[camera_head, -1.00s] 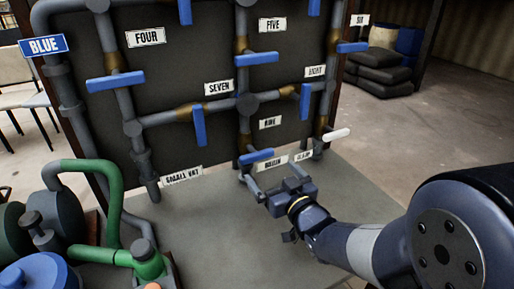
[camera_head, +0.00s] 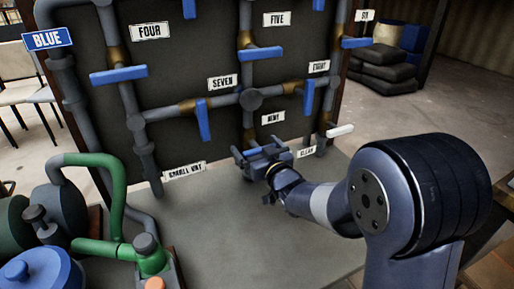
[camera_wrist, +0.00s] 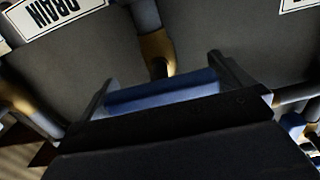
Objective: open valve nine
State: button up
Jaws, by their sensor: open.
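The small label that seems to read NINE (camera_head: 273,118) is on the dark panel, low on the middle pipe. Below it, valve nine's blue handle (camera_head: 262,150) lies roughly level, across the pipe; my gripper hides much of it. My gripper (camera_head: 257,152) is at this handle, open, with a finger towards each end. In the wrist view the blue handle (camera_wrist: 165,92) lies between the two spread fingers of my gripper (camera_wrist: 160,75). I cannot tell whether they touch it.
A white handle (camera_head: 340,130) is right of my gripper. A green pipe and pump (camera_head: 149,257) stand at lower left. The grey base plate (camera_head: 230,225) is mostly clear.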

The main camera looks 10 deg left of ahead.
jog(key=c, duration=0.7)
jog(key=shift+f+b, duration=0.1)
jog(key=shift+b, duration=0.25)
jog(key=n+b, duration=0.2)
jog(key=b, duration=0.1)
jog(key=shift+f+n, duration=0.2)
jog(key=shift+n, duration=0.2)
jog(key=n+b, duration=0.4)
jog(key=b, duration=0.1)
jog(key=shift+s+n+b, duration=0.1)
jog(key=shift+n+b, duration=0.2)
jog(key=shift+b, duration=0.05)
jog(key=n+b, duration=0.5)
jog(key=shift+a, duration=0.1)
jog(key=n+b, duration=0.3)
jog(key=n, duration=0.2)
jog(key=shift+r, duration=0.1)
jog(key=shift+n, duration=0.4)
